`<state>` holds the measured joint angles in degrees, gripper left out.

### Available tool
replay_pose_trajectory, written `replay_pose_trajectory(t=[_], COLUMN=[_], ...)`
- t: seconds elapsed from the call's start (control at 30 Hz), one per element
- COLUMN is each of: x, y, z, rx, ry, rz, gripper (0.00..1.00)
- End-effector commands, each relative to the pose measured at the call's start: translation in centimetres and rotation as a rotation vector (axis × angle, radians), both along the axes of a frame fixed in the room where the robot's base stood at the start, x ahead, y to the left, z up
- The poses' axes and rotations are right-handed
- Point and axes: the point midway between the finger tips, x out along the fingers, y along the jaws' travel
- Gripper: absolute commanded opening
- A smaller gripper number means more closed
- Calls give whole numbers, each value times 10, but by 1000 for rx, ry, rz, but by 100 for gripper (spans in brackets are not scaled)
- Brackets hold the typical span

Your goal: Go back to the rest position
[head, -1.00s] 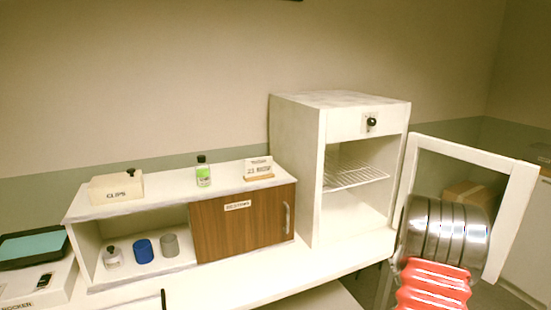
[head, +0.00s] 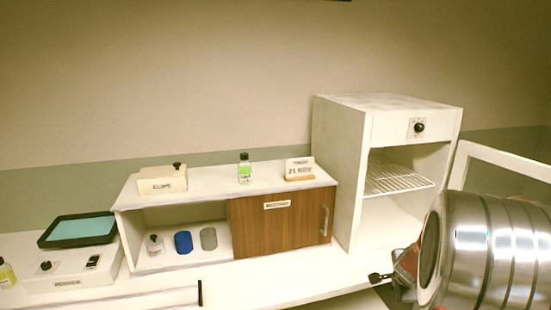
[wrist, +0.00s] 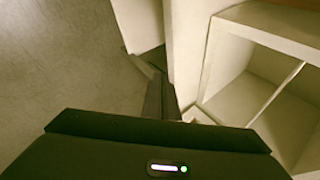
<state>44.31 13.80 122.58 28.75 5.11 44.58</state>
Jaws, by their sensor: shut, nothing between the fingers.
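My gripper (head: 379,279) shows small and dark at the lower right of the head view, in front of the counter's front edge and below the open white cabinet (head: 341,180). Its fingers are shut and empty. My silver arm link beside it fills the lower right corner. In the wrist view, the dark gripper fingers (wrist: 160,98) point away over the grey floor, beside pale furniture panels. The gripper body fills the bottom of that view and hides what lies beneath.
The cabinet's open door (head: 507,160) stands behind my arm. A low shelf with a brown sliding door (head: 285,228) holds a green bottle (head: 245,170) on top and several small containers inside.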

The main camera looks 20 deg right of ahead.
Motion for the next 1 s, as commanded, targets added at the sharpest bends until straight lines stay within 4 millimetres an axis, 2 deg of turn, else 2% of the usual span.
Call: replay_pose_trajectory(t=[0.03,0.2,0.5,0.7,1.0], x=[3,-3,-41,-76,-126], y=[25,101,212,267,326], z=[7,22,48,64,87], rx=[-12,-53,-152,-228,-362], ry=[42,185,382,482,579], rz=[106,451,977,1259,1556], gripper=[0,0,0,0,0])
